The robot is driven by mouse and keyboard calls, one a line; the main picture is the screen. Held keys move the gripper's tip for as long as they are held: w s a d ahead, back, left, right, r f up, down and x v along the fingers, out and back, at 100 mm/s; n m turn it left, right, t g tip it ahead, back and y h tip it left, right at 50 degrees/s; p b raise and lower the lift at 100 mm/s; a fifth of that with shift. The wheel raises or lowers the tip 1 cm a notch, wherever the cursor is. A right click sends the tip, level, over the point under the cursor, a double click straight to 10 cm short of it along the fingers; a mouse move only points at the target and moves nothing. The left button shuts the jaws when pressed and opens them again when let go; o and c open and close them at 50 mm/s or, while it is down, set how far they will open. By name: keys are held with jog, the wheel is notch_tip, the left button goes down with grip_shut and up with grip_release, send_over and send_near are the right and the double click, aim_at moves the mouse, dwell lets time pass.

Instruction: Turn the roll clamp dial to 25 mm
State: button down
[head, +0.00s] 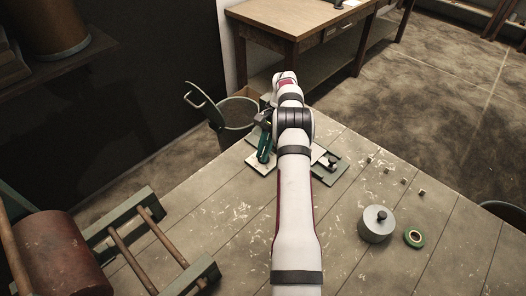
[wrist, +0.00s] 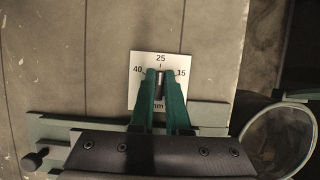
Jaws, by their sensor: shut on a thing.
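The dial card (wrist: 137,100), a white square marked 40, 25 and 15, shows in the wrist view with 25 at the top centre. A dark narrow dial knob (wrist: 161,86) stands between the two green fingers of my gripper (wrist: 162,74). My gripper is shut on this knob. The knob lies nearly in line with the 25 mark; the fingers hide its sides and part of the card. In the head view my green fingers (head: 264,148) reach down to the card (head: 260,167) at the table's far edge.
A green base plate with a black knob (wrist: 33,160) lies beside the card. A bin (head: 238,112) stands beyond the table edge. A grey cylinder (head: 375,228), a green tape roll (head: 414,239) and several small cubes (head: 421,192) are at right. A roller frame (head: 125,222) is at left.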

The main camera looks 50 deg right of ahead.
jog(key=c, duration=0.9)
grip_release()
jog(key=v, duration=0.7)
jog(key=shift+r, duration=0.25)
jog(key=shift+d, duration=0.1)
